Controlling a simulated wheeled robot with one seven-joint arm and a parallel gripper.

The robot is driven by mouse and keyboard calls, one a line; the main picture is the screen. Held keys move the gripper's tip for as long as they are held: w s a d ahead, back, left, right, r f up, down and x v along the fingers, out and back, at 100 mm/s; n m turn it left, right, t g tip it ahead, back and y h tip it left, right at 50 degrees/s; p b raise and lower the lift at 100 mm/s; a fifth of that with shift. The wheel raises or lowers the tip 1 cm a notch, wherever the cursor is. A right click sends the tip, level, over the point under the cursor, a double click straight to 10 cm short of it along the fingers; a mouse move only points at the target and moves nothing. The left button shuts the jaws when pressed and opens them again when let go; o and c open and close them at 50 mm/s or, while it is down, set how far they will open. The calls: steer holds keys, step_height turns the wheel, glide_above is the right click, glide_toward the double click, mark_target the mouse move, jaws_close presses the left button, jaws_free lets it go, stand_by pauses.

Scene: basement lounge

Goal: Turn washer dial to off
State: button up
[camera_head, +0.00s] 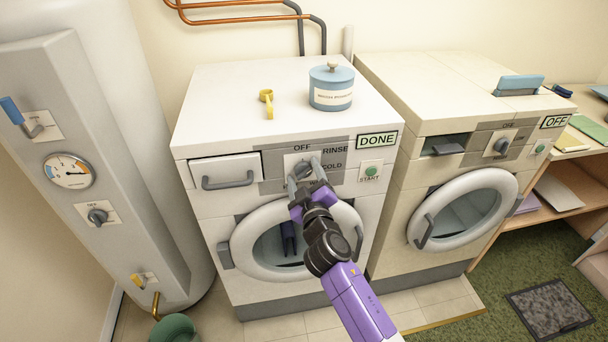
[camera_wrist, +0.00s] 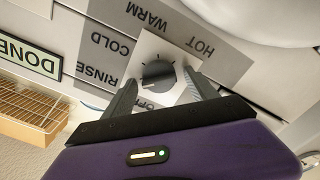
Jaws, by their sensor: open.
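The washer (camera_head: 205,120) is the left white front-loader, with a lit DONE sign (camera_head: 377,140). Its dark round dial (camera_wrist: 158,74) sits on a pale square plate, with OFF, RINSE, COLD, WARM and HOT printed around it on a grey panel. My gripper (camera_head: 304,174) is at this panel in the head view and hides much of the dial. In the wrist view my gripper (camera_wrist: 159,80) is open, with one finger on each side of the dial; contact is unclear. The gripper partly hides the OFF label. I cannot tell surely which label the dial points to.
A second machine (camera_head: 440,110) with its own dial and an OFF sign stands to the right. A blue canister (camera_head: 331,87) and a yellow scoop (camera_head: 267,102) sit on the washer. A grey boiler tank (camera_head: 100,90) stands close on the left.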

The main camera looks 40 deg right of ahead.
steer(key=c, duration=1.3)
steer(key=n, duration=0.4)
steer(key=shift+a+n, duration=0.1)
steer(key=shift+n, duration=0.3)
steer(key=n+p, duration=0.1)
steer(key=n, duration=0.4)
steer(key=shift+f, duration=0.1)
steer(key=o, duration=1.3)
